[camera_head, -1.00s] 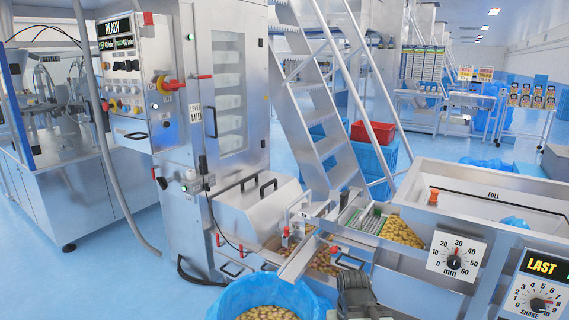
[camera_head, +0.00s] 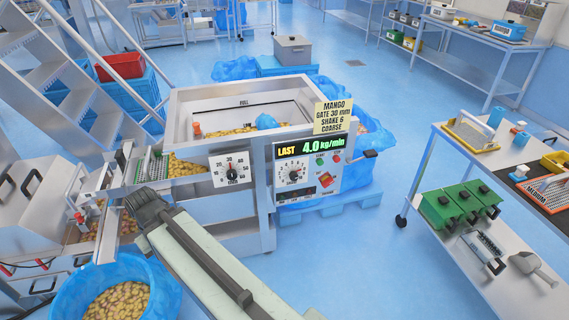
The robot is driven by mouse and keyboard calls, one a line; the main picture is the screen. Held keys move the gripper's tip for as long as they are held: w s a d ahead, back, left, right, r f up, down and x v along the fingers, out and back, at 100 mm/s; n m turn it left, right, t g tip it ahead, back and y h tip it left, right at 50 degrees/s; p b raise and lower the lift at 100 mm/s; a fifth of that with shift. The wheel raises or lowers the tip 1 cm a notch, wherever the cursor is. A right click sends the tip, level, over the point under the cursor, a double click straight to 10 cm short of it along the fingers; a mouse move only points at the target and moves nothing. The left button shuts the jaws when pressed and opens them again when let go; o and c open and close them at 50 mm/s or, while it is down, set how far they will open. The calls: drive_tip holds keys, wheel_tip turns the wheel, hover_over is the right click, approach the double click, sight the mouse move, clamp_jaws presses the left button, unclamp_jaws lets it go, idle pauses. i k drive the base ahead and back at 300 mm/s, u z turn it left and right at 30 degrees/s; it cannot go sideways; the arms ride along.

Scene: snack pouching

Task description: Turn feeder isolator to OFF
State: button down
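The feeder's control panel (camera_head: 308,174) is on the front of the steel hopper unit, with a lit display (camera_head: 311,147) reading LAST 4.0 kg/min. A red rotary handle (camera_head: 325,180) sits low on the panel's right half and looks like the isolator; its exact position is too small to read. The black-pointer shake dial (camera_head: 294,174) is to its left. My gripper (camera_head: 138,203) is the dark end of my arm, left of the panel and apart from it, near the chute. Its fingers are not clear enough to show open or shut.
The gate dial (camera_head: 231,168) is left of the panel. A yellow MANGO card (camera_head: 332,117) stands above it. A blue-lined bin of snacks (camera_head: 113,297) is at lower left. A steel cart (camera_head: 505,262) with green boxes stands at right. Floor between cart and feeder is clear.

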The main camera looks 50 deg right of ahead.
sight(326, 180)
drive_tip(key=u, duration=0.8)
drive_tip(key=k, duration=1.15)
drive_tip(key=z, duration=0.75)
drive_tip(key=i, duration=1)
drive_tip(key=u, duration=0.1)
